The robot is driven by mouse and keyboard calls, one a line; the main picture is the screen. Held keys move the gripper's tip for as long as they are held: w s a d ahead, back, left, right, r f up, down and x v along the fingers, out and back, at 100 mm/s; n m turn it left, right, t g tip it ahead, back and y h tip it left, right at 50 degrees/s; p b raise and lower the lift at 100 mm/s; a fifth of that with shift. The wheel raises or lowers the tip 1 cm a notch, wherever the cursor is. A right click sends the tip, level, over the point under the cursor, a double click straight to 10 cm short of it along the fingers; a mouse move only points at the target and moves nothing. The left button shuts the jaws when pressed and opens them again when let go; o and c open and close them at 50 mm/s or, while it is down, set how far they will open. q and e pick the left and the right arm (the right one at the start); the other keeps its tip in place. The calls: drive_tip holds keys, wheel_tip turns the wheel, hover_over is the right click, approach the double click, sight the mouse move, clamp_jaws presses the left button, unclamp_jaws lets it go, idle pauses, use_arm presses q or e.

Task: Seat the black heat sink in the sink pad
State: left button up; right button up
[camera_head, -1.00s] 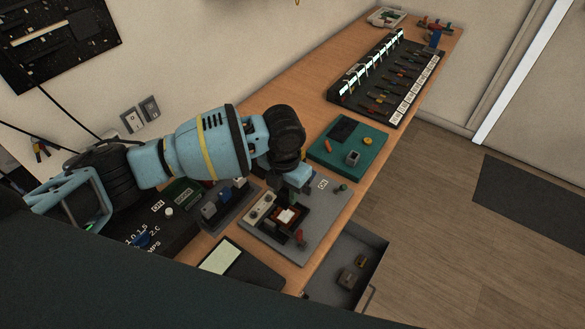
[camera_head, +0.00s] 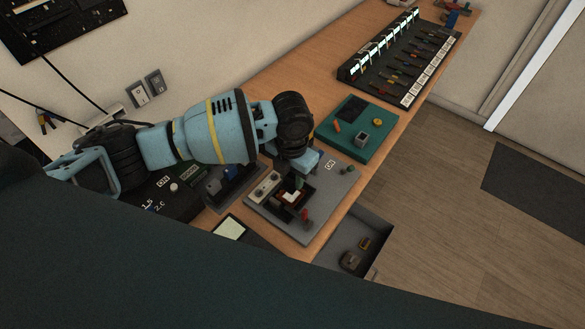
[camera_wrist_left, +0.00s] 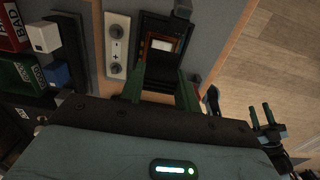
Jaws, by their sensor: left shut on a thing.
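My left gripper (camera_head: 300,182) is over the grey board (camera_head: 328,203), close above the dark square frame with a pale sink pad (camera_head: 291,196) in it. In the left wrist view its two green fingers (camera_wrist_left: 160,90) are shut on a dark block, which looks like the black heat sink (camera_wrist_left: 160,74). The orange-edged frame (camera_wrist_left: 163,42) lies just beyond the block. I cannot tell whether the block touches the pad. In the head view the gripper and arm hide the heat sink.
A red-topped lever (camera_head: 305,215) stands beside the frame, and a light strip with round knobs (camera_head: 265,186) lies on its left. A teal board (camera_head: 357,132) lies behind. An open drawer (camera_head: 377,228) is below the table's right edge.

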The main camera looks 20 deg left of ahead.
sight(292, 175)
use_arm(q)
drive_tip(key=shift+f+b, duration=0.45)
drive_tip(key=shift+f, duration=1.15)
drive_tip(key=shift+f, duration=0.8)
idle(1.2)
drive_tip(key=o, duration=1.1)
drive_tip(key=shift+c, duration=0.2)
drive_tip(key=shift+r, duration=0.15)
wheel_tip(292, 175, up, 8)
drive_tip(key=shift+f, duration=0.2)
drive_tip(key=shift+s+f, duration=0.1)
